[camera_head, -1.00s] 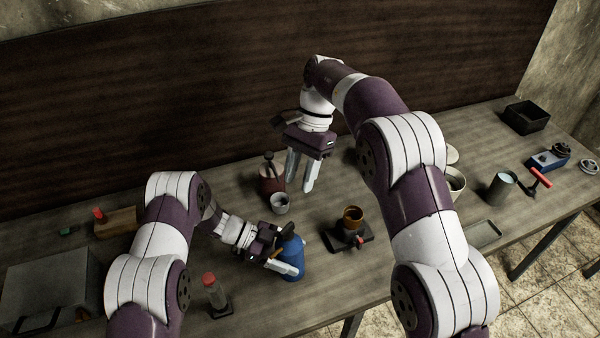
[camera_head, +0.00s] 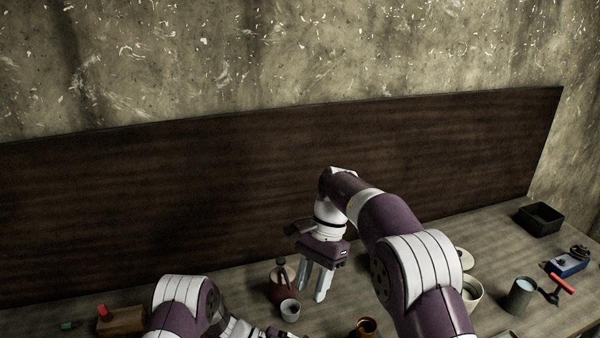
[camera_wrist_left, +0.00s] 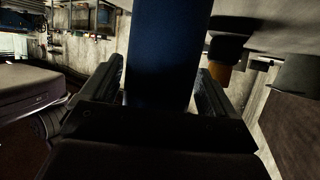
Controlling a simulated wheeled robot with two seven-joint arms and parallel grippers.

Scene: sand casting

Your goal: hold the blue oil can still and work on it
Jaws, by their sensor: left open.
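The blue oil can (camera_wrist_left: 163,45) shows in the left wrist view as a dark blue body between the two fingers of my left gripper (camera_wrist_left: 160,78). The left fingers stand on either side of it with thin gaps, so the gripper is open around it. The can's ends are not visible there, and it is below the edge of the head view. My right gripper (camera_head: 313,288) hangs fingers down above the table, empty, with its fingers apart. It is beside a dark red can (camera_head: 281,292) and a small grey cup (camera_head: 290,311).
A brown cup (camera_head: 366,327) is at the bottom edge. On the right are a grey mug (camera_head: 521,294), a red-handled tool (camera_head: 562,284), a blue device (camera_head: 567,265) and a black box (camera_head: 540,217). A wooden block (camera_head: 121,320) lies left. A dark board (camera_head: 180,210) closes the back.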

